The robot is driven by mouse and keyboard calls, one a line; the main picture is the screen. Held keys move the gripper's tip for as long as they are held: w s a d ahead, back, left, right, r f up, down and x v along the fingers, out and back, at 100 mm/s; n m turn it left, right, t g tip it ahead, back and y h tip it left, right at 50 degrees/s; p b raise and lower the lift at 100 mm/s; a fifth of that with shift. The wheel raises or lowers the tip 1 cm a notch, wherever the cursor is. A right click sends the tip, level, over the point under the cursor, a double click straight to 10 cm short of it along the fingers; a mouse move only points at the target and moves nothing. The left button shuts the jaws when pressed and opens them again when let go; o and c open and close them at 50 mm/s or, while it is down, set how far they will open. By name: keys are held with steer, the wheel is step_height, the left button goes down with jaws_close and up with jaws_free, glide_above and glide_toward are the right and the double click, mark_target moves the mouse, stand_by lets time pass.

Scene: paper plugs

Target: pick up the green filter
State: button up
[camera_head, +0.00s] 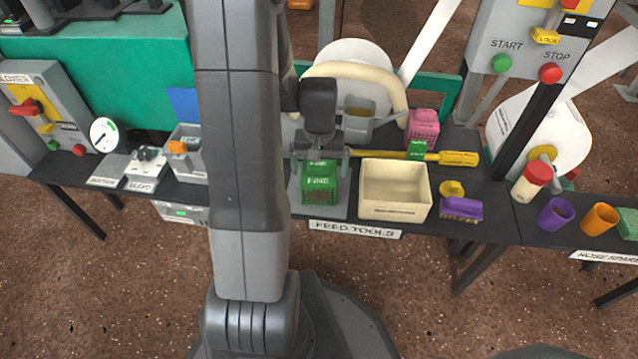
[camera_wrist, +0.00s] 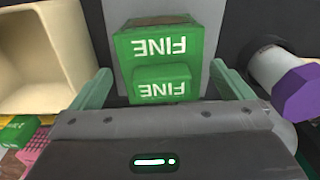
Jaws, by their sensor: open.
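The green filter (camera_head: 319,190) is a green block marked FINE with a mesh-like front. It stands on a grey plate (camera_head: 341,205) on the black bench, left of the cream bin. In the wrist view the green filter (camera_wrist: 166,48) is upside down in the picture, with a raised green tab also marked FINE. My gripper (camera_head: 320,160) is open, just above and behind the filter's front face. In the wrist view its two green-grey fingers (camera_wrist: 162,84) stand on either side of the tab, with gaps on both sides. Nothing is held.
The cream bin (camera_head: 394,215) stands close to the right of the filter. A grey box (camera_head: 187,166) stands to the left.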

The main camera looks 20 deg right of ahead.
mark_target(319, 175)
step_height(319, 175, down, 4)
steer(key=shift+w+b, duration=0.1)
steer(key=shift+b, duration=0.65)
steer(key=shift+r, duration=0.1)
steer(key=c, duration=1)
